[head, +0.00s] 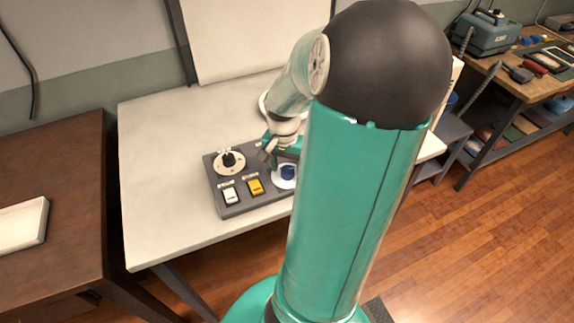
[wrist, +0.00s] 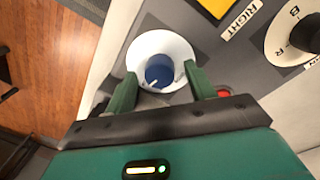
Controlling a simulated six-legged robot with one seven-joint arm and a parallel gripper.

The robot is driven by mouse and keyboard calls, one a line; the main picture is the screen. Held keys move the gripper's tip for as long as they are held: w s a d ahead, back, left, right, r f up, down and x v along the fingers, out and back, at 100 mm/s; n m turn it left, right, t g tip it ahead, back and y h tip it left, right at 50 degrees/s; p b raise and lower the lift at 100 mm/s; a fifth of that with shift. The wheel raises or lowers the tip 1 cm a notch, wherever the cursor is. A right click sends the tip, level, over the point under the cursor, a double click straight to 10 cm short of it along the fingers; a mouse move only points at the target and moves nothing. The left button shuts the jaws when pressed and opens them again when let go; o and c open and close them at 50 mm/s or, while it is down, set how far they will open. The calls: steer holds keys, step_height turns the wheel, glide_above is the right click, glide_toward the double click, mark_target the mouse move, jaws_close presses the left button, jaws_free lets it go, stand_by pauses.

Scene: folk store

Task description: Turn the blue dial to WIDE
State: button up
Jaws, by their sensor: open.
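The blue dial (head: 288,172) sits on a white round plate at the right end of a grey control panel (head: 232,207) on the white table. In the wrist view the blue dial (wrist: 159,72) lies between and just beyond the tips of my gripper (wrist: 160,82). My gripper is open, with one green finger on each side of the white plate. I cannot tell whether the fingers touch it. A white pointer mark shows on the dial. No WIDE label can be read. My arm hides part of the panel's right side in the head view.
The panel also holds a black knob (head: 228,160) on a white disc, a white switch (head: 230,195) and a yellow switch (head: 255,187). A red button (wrist: 223,92) is close to the right finger. A brown table (head: 60,240) stands at left.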

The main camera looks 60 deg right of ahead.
steer(key=c, duration=1)
steer(key=n, duration=0.5)
steer(key=shift+a+n, duration=0.1)
steer(key=shift+n, duration=0.2)
steer(key=n, duration=1)
steer(key=shift+s+t, duration=0.1)
steer(key=shift+t, duration=0.2)
steer(key=n, duration=0.4)
steer(key=shift+s, duration=0.1)
